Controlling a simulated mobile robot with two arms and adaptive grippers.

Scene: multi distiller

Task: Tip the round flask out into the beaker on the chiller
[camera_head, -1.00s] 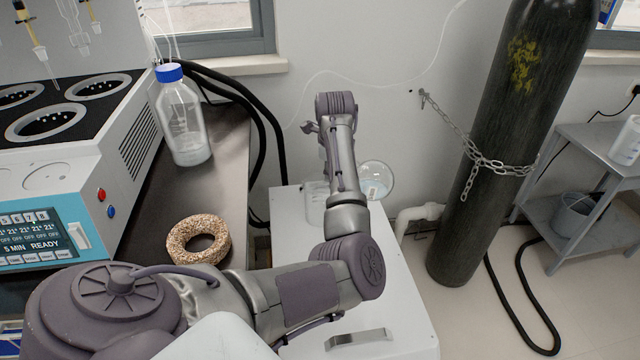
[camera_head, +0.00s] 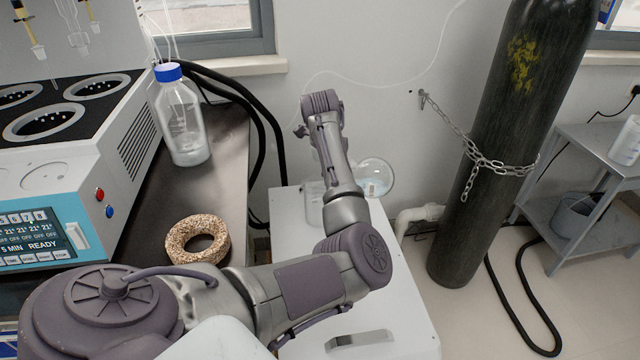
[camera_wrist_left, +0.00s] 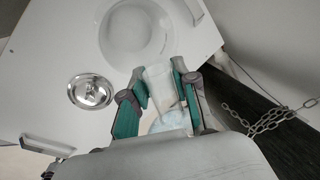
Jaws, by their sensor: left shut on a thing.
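The round flask (camera_head: 377,172) is clear glass with a little pale liquid, beside my left forearm in the head view. Its neck is hidden there. In the wrist view, my left gripper (camera_wrist_left: 159,76) has its teal fingers shut on the neck of the flask (camera_wrist_left: 168,122), and the neck's mouth points towards the beaker. The clear beaker (camera_head: 314,204) stands on the white chiller (camera_head: 395,300), partly behind my arm. It also shows in the wrist view as a wide round rim (camera_wrist_left: 138,32). I see no liquid stream. My right gripper is out of view.
A blue-capped bottle (camera_head: 182,120) and a cork ring (camera_head: 197,240) stand on the dark bench at left. A chained gas cylinder (camera_head: 500,150) stands right of the chiller. A shiny metal disc (camera_wrist_left: 91,91) lies on the chiller top in the wrist view.

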